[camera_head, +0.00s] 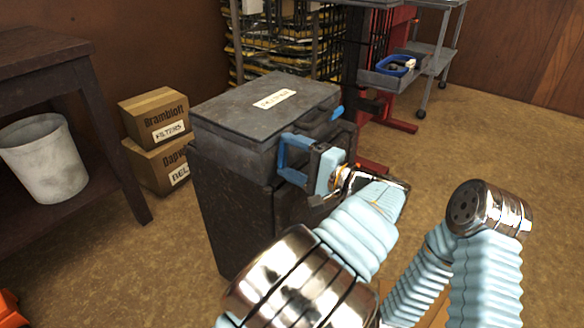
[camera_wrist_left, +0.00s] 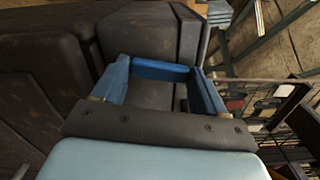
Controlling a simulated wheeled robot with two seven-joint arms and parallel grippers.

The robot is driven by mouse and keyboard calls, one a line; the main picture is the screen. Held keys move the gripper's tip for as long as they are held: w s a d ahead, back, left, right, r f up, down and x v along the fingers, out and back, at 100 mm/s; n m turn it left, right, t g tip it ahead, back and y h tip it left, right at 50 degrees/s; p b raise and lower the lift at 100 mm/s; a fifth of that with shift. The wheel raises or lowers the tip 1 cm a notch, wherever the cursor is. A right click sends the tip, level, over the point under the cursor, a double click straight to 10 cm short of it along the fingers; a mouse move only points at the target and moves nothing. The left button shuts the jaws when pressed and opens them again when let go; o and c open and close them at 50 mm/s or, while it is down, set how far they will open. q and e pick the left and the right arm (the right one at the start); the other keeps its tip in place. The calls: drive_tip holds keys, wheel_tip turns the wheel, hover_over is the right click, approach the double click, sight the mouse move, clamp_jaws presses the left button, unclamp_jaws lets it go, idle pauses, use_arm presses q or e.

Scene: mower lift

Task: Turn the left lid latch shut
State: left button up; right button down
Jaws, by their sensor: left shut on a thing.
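A dark grey box (camera_head: 235,205) with a flat lid (camera_head: 240,97) stands in the middle of the head view. The lid lies down flat and bears a pale label (camera_head: 274,99). A blue latch (camera_head: 337,112) shows at the right of its front edge. My left gripper (camera_head: 287,152) is at the left part of the front, just below the lid edge. Its blue fingers are shut on the left lid latch, which they mostly hide. In the left wrist view the gripper (camera_wrist_left: 160,72) reaches to the dark box front. My right gripper is out of view.
Two cardboard boxes (camera_head: 155,117) are stacked left of the box. A dark table (camera_head: 45,50) with a pale bin (camera_head: 43,158) stands further left. Behind are wire shelving (camera_head: 283,45) and a red stand (camera_head: 397,124). Floor at the right is open.

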use_arm(q)
drive_tip(key=shift+d+f+n+b, duration=0.1)
drive_tip(key=shift+f+n+b, duration=0.05)
drive_tip(key=shift+n+b, duration=0.8)
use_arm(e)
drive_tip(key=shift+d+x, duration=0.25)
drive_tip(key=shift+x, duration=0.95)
use_arm(q)
drive_tip(key=shift+n, duration=0.25)
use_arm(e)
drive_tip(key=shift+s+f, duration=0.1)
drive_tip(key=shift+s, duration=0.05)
use_arm(q)
drive_tip(key=o, duration=1.1)
drive_tip(key=shift+c, duration=0.2)
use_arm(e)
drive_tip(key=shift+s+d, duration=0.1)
